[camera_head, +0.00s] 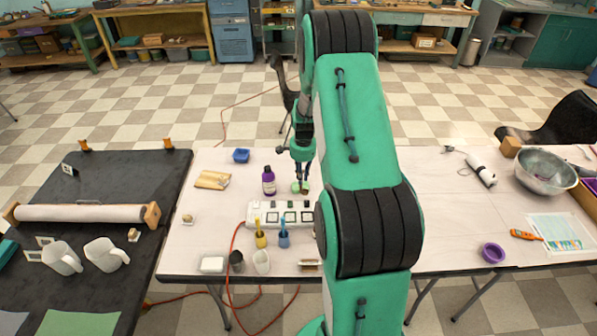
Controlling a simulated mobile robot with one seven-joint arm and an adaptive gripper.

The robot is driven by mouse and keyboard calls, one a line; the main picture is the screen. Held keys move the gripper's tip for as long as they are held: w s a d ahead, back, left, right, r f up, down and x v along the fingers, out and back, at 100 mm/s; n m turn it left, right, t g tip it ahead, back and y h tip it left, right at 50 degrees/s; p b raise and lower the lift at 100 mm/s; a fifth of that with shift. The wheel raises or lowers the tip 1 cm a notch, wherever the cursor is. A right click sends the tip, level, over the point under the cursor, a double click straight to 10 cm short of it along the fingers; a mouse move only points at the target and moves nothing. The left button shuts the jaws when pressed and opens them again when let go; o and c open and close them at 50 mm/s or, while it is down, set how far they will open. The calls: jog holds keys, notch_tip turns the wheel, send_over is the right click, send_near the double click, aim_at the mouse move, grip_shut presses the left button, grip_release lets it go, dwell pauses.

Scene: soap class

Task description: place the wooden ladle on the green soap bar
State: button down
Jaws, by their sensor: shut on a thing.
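My gripper (302,172) points down over the table's far middle, just left of my green arm. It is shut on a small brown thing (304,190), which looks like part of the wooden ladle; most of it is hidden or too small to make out. A pale green rounded thing (295,187), which looks like the green soap bar, is at the left of the fingertips. It lies behind the white power strip and right of the purple bottle. I cannot tell whether the brown thing touches it.
A purple bottle (268,181) stands close left of my gripper. My arm hides the table's middle.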

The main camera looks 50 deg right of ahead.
jog(key=w+d, duration=0.5)
jog(key=w, duration=0.1)
jog(key=shift+w+f+b, duration=0.35)
jog(key=shift+b, duration=0.1)
jog(key=shift+f+b, duration=0.4)
jog(key=shift+f, duration=1.4)
jog(key=shift+f, duration=0.1)
jog(key=c, duration=1.7)
grip_release()
jog(key=shift+o, duration=0.2)
notch_tip(320, 180, up, 12)
jog(key=p, duration=0.2)
jog(key=shift+s, duration=0.25)
